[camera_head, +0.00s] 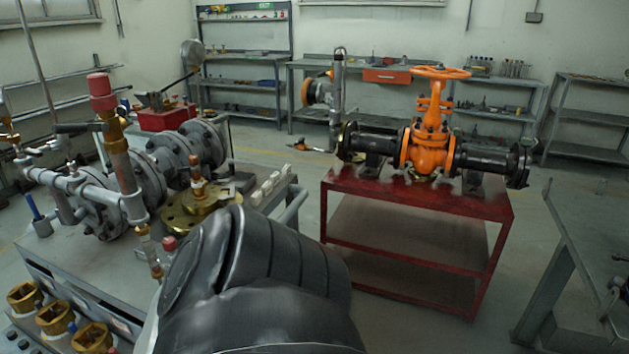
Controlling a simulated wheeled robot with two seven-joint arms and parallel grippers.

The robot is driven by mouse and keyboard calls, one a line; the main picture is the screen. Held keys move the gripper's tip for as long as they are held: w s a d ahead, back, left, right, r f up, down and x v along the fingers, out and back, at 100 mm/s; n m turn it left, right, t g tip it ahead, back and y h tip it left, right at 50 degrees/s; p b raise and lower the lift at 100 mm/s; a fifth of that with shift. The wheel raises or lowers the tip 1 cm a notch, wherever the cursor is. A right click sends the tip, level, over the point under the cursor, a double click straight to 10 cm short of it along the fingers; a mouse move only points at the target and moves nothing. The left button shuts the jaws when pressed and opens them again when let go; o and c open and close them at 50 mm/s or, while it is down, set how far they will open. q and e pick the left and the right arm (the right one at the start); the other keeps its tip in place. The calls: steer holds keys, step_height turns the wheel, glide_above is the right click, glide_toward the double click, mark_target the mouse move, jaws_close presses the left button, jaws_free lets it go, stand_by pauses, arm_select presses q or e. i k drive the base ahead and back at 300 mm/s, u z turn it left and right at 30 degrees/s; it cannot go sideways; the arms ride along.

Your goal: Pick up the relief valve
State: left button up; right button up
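A tall brass valve with a red cap (117,150), which looks like a relief valve, stands upright on grey pipework at the left. A smaller brass fitting (197,185) stands on a round brass flange (185,213) on the grey bench. Another small brass piece with a red top (153,256) is partly hidden behind a large dark arm link of mine. I cannot tell for certain which piece is the relief valve. Neither of my grippers shows. The arm link fills the bottom centre and hides part of the bench.
The grey bench (95,262) carries large flanged pipes (172,155) and several brass fittings (52,317) at its front. An orange gate valve (430,145) sits on a red table (420,195) at right. Another grey table (590,235) stands far right. Open floor lies between the tables.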

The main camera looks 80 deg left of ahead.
mark_target(199, 183)
steer(key=u, duration=1.6)
steer(key=i, duration=3.25)
steer(key=u, duration=3.05)
